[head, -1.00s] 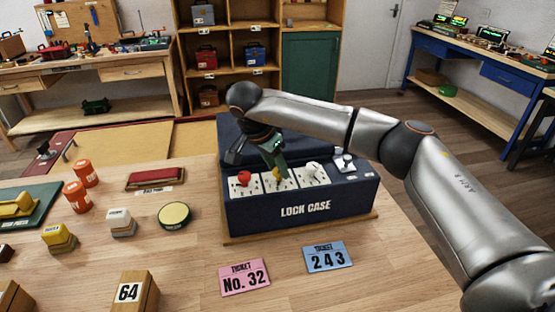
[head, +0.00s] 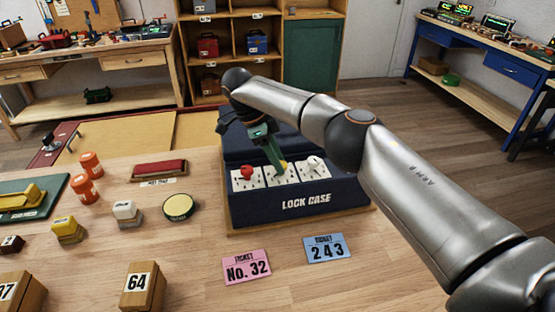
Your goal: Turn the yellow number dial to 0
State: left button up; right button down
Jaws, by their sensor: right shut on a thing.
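The dark blue lock case (head: 303,204) stands on the wooden table. Its sloped front carries three white dial plates with a red dial (head: 246,173), the yellow number dial (head: 283,165) and a white dial (head: 314,163). My right gripper (head: 279,168) reaches down from above and is shut on the yellow dial, the middle one. The green fingers hide much of this dial, so I cannot read the number it points to. My left gripper is not in view.
A pink ticket "No. 32" (head: 246,267) and a blue ticket "243" (head: 325,248) lie in front of the case. A round yellow-topped tin (head: 178,208), a red pad (head: 159,170) and several stamps and blocks stand to the left.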

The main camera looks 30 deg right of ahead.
jog(key=shift+m+g+b, duration=0.3)
jog(key=shift+m+b, duration=0.5)
jog(key=shift+m, duration=0.1)
dwell(0.3)
jog(key=c, duration=0.5)
grip_release()
